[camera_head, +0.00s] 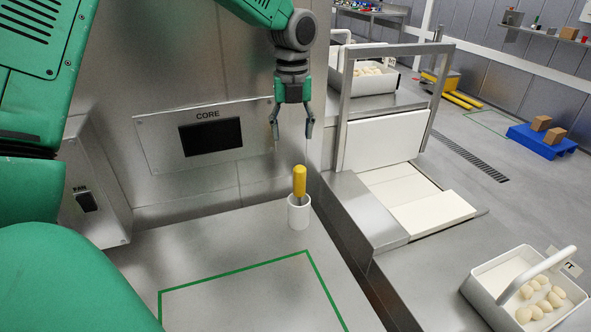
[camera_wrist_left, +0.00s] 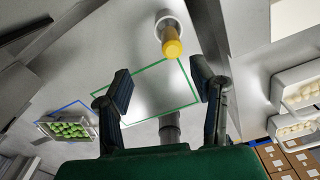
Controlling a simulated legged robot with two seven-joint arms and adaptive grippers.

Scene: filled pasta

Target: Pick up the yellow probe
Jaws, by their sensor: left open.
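The yellow probe (camera_head: 299,182) stands upright with its lower end in a white cup (camera_head: 298,213) on the steel counter. In the left wrist view the probe (camera_wrist_left: 171,42) is seen from above, in the white cup (camera_wrist_left: 167,19), beyond the fingertips. My left gripper (camera_head: 291,135) points down above the probe, apart from it, with its fingers spread and nothing between them. The open fingers also show in the left wrist view (camera_wrist_left: 160,88). My right gripper is not in view.
A green outline (camera_head: 240,272) marks the counter in front of the cup. A panel labelled CORE (camera_head: 206,134) is on the wall behind. To the right are a metal frame (camera_head: 347,110) and a white tray of filled pasta (camera_head: 497,298). A green-filled tray (camera_wrist_left: 72,129) shows in the wrist view.

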